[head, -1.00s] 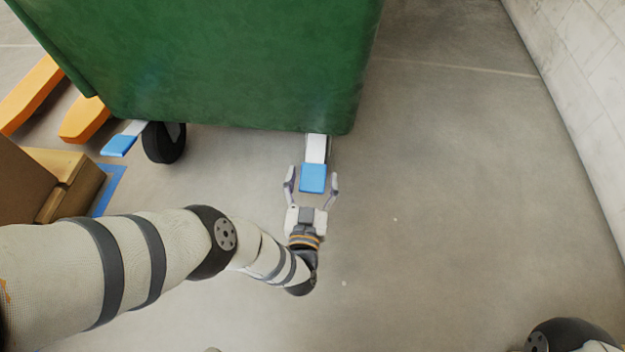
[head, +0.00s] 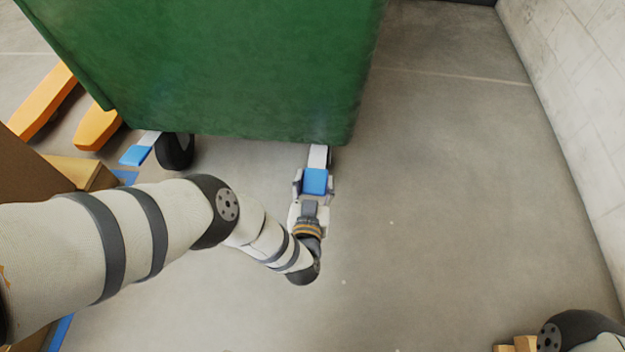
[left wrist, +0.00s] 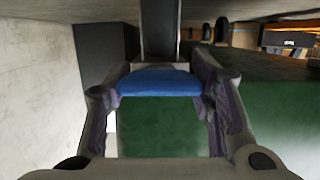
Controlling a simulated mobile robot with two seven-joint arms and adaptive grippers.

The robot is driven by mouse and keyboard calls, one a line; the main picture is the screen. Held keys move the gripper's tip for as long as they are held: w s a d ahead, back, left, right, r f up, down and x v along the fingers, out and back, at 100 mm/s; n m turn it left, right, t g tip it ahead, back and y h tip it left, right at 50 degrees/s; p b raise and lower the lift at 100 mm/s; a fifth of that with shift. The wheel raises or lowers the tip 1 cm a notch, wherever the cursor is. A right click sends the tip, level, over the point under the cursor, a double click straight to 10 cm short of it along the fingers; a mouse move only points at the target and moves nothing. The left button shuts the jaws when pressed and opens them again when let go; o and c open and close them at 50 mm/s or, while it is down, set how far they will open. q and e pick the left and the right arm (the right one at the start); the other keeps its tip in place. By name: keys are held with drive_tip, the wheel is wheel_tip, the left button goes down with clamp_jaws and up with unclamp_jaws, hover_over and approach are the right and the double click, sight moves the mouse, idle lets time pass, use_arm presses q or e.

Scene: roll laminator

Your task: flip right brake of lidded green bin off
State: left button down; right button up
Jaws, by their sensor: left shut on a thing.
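The green bin (head: 240,70) fills the top middle of the head view; its lid is out of view. Its right brake is a blue pedal (head: 315,181) on a pale lever below the bin's lower right corner. My left gripper (head: 314,184) is shut on this blue pedal, one finger on each side. In the left wrist view the blue pedal (left wrist: 160,82) lies between the two fingers. The left brake pedal (head: 136,155), also blue, sticks out beside a black caster wheel (head: 175,151). My right gripper is not in view.
Orange forks (head: 97,128) lie on the floor left of the bin. Cardboard boxes (head: 80,171) stand at the left edge. A pale block wall (head: 575,100) runs along the right. The grey floor between bin and wall is clear.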

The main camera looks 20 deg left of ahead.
sight(314, 183)
use_arm(q)
drive_tip(key=shift+w+r+g+h+p, duration=0.15)
drive_tip(key=shift+r+g+p, duration=0.4)
drive_tip(key=shift+r+p, duration=0.4)
drive_tip(key=shift+s+r+g+h+p, duration=0.15)
drive_tip(key=shift+r+g+p, duration=0.4)
drive_tip(key=shift+r+p, duration=0.35)
drive_tip(key=shift+w+r, duration=0.2)
drive_tip(key=shift+r, duration=0.1)
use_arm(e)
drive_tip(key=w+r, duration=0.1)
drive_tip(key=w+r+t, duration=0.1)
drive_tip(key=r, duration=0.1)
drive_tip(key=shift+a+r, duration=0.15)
use_arm(q)
drive_tip(key=shift+w+r, duration=0.1)
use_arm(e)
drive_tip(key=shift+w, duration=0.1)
use_arm(q)
drive_tip(key=c, duration=0.7)
unclamp_jaws()
drive_tip(key=shift+s, duration=0.3)
drive_tip(key=v, duration=1.1)
drive_tip(key=shift+s+r, duration=0.25)
